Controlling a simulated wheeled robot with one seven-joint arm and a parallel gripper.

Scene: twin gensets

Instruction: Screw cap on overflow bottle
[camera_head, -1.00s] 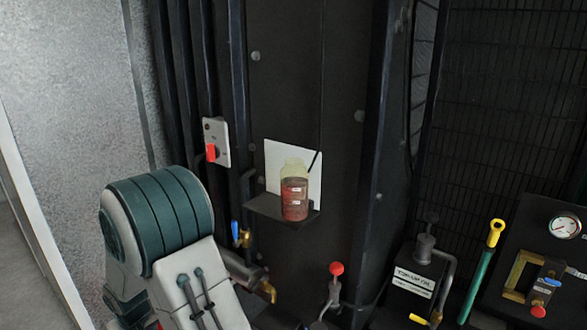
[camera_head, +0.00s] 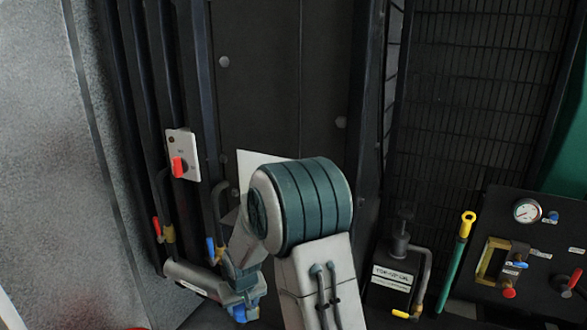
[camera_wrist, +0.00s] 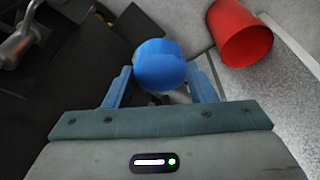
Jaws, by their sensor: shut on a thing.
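The blue cap (camera_wrist: 158,62) is round and sits between the two blue fingers of my gripper (camera_wrist: 160,82) in the wrist view. My gripper is shut on it. In the head view my gripper (camera_head: 243,308) is low, left of my forearm, below the blue-handled valve. The overflow bottle is hidden behind my arm in the head view. Only a corner of the white card (camera_head: 247,172) behind the bottle's place shows. The bottle does not show in the wrist view.
A red open container (camera_wrist: 240,35) lies close right of the cap in the wrist view. A switch plate with a red handle (camera_head: 180,165), pipes and a blue-handled valve (camera_head: 211,250) are near my arm. An oil box (camera_head: 392,278) and gauge panel (camera_head: 525,240) stand right.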

